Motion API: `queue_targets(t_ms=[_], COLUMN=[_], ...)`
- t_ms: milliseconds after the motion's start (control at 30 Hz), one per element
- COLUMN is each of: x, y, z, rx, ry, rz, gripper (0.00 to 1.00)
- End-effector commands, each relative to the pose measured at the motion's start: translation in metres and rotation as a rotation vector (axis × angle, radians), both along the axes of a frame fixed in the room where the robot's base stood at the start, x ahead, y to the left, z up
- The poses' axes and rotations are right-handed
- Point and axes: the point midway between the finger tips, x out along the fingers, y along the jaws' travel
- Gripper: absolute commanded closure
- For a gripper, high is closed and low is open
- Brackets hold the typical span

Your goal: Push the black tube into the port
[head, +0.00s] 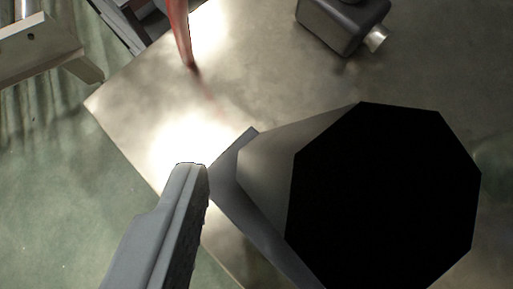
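A large dark tube (385,200) fills the lower right, very close to the camera. Its black eight-sided end faces me, and its greyer side (270,165) narrows away to the upper left. One light grey finger of my gripper (208,185) rises from the bottom, left of the tube. A dark grey flat piece (232,180) lies between that finger and the tube, partly hidden by the tube; I cannot tell if it is the other finger. I cannot tell whether the tube is gripped. No port is clearly recognisable; the tube hides much of the lower right.
A shiny metal tabletop (270,65) spreads across the view, with a bright glare. A dark grey box (342,22) with a short pale nozzle stands at the top right. A thin red-orange upright (180,35) is at the top. A wooden structure (40,45) stands beyond the table's left edge.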

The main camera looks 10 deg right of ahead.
Motion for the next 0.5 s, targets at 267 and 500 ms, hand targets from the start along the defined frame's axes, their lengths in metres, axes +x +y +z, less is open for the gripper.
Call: queue_targets(t_ms=[267,500], x=[0.027,0.031], y=[-0.005,-0.005], z=[-0.025,-0.028], rx=[0.000,0.001], ry=[0.001,-0.001], rz=[-0.001,-0.001], gripper=[0.66,0.66])
